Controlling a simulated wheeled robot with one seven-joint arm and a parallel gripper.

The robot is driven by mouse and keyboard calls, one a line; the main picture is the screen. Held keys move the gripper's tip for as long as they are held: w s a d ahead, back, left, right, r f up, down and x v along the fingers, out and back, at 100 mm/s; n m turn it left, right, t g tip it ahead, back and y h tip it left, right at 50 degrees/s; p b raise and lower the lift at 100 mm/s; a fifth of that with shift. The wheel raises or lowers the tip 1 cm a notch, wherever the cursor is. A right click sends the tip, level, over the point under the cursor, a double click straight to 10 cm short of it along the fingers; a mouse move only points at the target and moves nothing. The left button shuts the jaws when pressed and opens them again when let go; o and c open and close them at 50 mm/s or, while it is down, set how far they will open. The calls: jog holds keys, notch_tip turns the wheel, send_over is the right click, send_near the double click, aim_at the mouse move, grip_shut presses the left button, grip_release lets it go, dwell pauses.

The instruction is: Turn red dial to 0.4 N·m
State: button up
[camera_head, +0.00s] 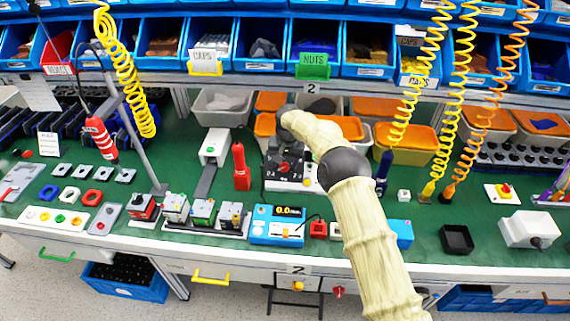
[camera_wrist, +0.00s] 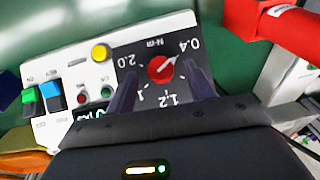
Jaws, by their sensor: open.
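The red dial (camera_wrist: 161,70) sits on a dark panel marked 2.0, 0.4, 1.2 and N·m in the wrist view. Its pale pointer faces up and right, roughly toward the 0.4 mark (camera_wrist: 188,45). My gripper (camera_wrist: 160,78) is open, with one dark finger to the left of the dial and one to the right. Gaps show between the fingers and the dial, and I cannot tell whether either finger touches it. In the head view the red dial (camera_head: 284,167) shows on the dark panel, just below my gripper, whose fingers are hard to make out there.
Beside the dial, the unit carries a yellow button (camera_wrist: 100,53), green and blue switches and small buttons. A red tool (camera_wrist: 290,28) stands close by at the upper right. A blue meter (camera_head: 278,226) sits in front on the green bench. Blue bins line the back.

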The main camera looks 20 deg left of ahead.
notch_tip(320, 180, up, 16)
jog(key=s+d+b, duration=0.1)
jog(key=s, duration=0.1)
jog(key=shift+d, duration=0.4)
jog(key=shift+r, duration=0.1)
jog(key=s+d+r+p, duration=0.1)
jog(key=s+d, duration=0.3)
jog(key=d, duration=0.8)
jog(key=s+d+r+p, duration=0.15)
jog(key=s+d, duration=0.25)
jog(key=d, duration=0.7)
jog(key=s+d+f+m, duration=0.1)
jog(key=s+d, duration=0.6)
jog(key=s, duration=0.3)
jog(key=s+d+f+m+t+h, duration=0.1)
jog(key=s+d, duration=0.7)
jog(key=s, duration=0.2)
jog(key=shift+s+f+m, duration=0.2)
jog(key=shift+f+m, duration=0.1)
